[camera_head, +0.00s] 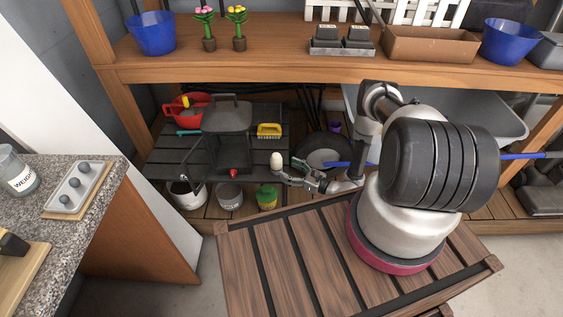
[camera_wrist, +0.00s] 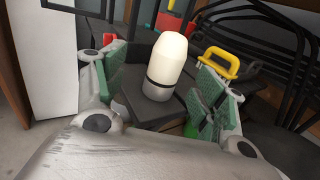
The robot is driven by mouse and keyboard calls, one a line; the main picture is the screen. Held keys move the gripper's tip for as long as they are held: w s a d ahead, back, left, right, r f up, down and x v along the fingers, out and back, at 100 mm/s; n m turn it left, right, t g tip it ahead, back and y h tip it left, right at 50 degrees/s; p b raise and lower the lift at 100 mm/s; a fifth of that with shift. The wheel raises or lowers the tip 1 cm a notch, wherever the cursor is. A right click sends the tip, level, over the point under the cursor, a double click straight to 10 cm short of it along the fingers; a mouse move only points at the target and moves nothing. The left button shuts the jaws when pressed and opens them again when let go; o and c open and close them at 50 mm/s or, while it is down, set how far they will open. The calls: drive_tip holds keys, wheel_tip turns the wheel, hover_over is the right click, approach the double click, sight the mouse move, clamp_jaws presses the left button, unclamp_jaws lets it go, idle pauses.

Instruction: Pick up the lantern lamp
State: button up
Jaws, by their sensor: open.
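The lantern lamp (camera_wrist: 165,66) is a cream-white rounded cylinder with a dark band near its base. In the wrist view it stands upright on a dark slatted surface (camera_wrist: 135,105). In the head view its pale top (camera_head: 277,162) shows just left of my gripper (camera_head: 296,172). My gripper (camera_wrist: 160,75) is open, with green-padded fingers on both sides of the lamp in the wrist view. A gap shows between the lamp and each finger. I cannot tell how far the fingers reach around it in depth.
A dark box-like frame with a handle (camera_head: 227,118), a red bowl (camera_head: 187,106) and a yellow-handled item (camera_head: 269,130) stand close behind. A wooden shelf (camera_head: 250,65) hangs above. Pots (camera_head: 230,197) stand below, and a slatted wooden table (camera_head: 290,260) lies in front.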

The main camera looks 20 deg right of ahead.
sight(281, 163)
drive_tip(key=x, duration=0.5)
drive_tip(key=d+x, duration=0.1)
drive_tip(key=x, duration=0.1)
drive_tip(key=shift+w+a+r, duration=0.1)
drive_tip(key=shift+w+a, duration=0.05)
drive_tip(key=shift+w, duration=0.2)
drive_tip(key=shift+w+a+r, duration=0.1)
drive_tip(key=shift+w+r, duration=0.05)
drive_tip(key=shift+w, duration=0.2)
drive_tip(key=c, duration=1.2)
